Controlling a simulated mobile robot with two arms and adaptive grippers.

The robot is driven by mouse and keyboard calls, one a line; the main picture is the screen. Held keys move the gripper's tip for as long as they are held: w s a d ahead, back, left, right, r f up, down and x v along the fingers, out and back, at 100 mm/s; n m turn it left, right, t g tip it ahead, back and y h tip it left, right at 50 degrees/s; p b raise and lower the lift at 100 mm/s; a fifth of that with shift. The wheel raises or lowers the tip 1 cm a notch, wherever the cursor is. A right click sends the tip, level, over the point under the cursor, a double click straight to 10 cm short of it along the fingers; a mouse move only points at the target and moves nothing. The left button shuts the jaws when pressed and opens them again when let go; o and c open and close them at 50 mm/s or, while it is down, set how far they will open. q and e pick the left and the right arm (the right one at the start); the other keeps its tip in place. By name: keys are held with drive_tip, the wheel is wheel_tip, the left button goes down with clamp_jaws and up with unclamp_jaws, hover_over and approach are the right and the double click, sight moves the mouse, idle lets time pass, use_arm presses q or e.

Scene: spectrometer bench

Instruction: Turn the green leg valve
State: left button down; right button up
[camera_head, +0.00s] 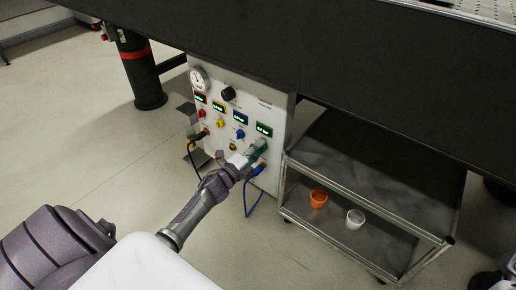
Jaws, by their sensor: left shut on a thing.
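A pale panel box (258,105) stands under the dark bench. On its face are a round gauge, small lit displays and small red, yellow and blue knobs in a row. A green-tinted valve (258,147) sits at the right end of this row, below the right-most display (264,130). My left gripper (250,156) reaches up from the lower left and is shut on the green valve. The fingers hide part of the valve, so its exact angle is hard to tell. My right gripper is not in view.
The dark bench top (330,55) overhangs the panel. A two-shelf metal cart (366,218) stands close at the right, with an orange cup (318,198) and a white cup (355,218). A blue cable (247,198) hangs below the panel. Open floor lies to the left.

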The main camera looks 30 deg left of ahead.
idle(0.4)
use_arm(q)
drive_tip(key=c, duration=0.8)
unclamp_jaws()
drive_tip(key=shift+c, duration=0.2)
drive_tip(key=s+a, duration=0.1)
drive_tip(key=s, duration=1.1)
